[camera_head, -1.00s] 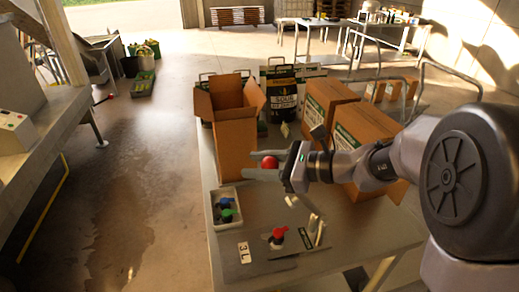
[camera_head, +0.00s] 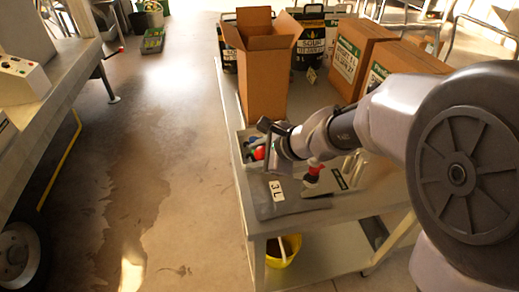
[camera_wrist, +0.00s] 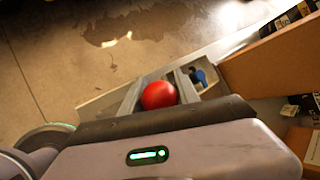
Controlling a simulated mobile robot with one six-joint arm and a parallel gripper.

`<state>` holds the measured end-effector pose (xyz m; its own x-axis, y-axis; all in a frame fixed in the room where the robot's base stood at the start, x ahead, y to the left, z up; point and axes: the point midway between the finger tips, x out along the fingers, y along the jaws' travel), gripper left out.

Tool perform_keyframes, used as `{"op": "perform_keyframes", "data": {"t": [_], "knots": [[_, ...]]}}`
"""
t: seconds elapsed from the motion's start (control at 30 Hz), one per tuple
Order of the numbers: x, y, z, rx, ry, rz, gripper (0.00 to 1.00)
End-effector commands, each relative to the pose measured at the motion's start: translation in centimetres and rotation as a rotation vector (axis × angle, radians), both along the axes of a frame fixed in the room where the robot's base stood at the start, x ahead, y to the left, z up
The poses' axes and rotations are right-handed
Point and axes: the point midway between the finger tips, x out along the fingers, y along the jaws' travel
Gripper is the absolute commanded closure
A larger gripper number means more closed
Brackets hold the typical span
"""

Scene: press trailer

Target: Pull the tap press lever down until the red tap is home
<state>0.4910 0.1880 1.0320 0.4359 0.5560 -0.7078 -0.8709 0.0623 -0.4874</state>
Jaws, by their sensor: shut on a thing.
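My gripper (camera_head: 258,147) is low over the near left of the table, shut on a red ball knob (camera_head: 259,153). In the wrist view the red knob (camera_wrist: 158,95) sits between the two fingers. The lever arm joining the knob to the press is hidden behind my wrist. The red tap (camera_head: 315,166) stands upright just right of my wrist, at the edge of a flat dark pouch (camera_head: 262,207). Whether it is fully seated cannot be told. Part of the press shows beside it, mostly covered by my arm.
A grey tray (camera_head: 240,158) with blue and green taps lies just behind my gripper. An open carton (camera_head: 264,85) stands beyond it, with closed cartons (camera_head: 359,50) to the right. A yellow bucket (camera_head: 283,252) is on the lower shelf. Open floor lies left.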

Motion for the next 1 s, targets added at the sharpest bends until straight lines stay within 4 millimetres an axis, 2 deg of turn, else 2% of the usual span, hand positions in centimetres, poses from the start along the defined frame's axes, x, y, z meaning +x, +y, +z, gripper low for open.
{"op": "perform_keyframes", "data": {"t": [0.03,0.2,0.67,0.7,0.77,0.8,1.0], "knots": [[0.01,-0.03,-0.78,0.000,0.001,-0.002,1.00],[-0.01,0.00,-1.50,0.000,0.002,-0.003,1.00],[0.01,-0.05,-1.65,0.000,0.002,-0.004,1.00],[0.01,-0.05,-1.65,0.000,0.002,-0.004,0.59],[0.01,-0.04,-1.64,0.001,0.002,-0.003,0.47],[0.00,-0.02,-1.63,0.000,0.002,-0.003,0.41],[-0.01,0.02,-1.60,0.001,0.002,-0.002,0.41]]}}
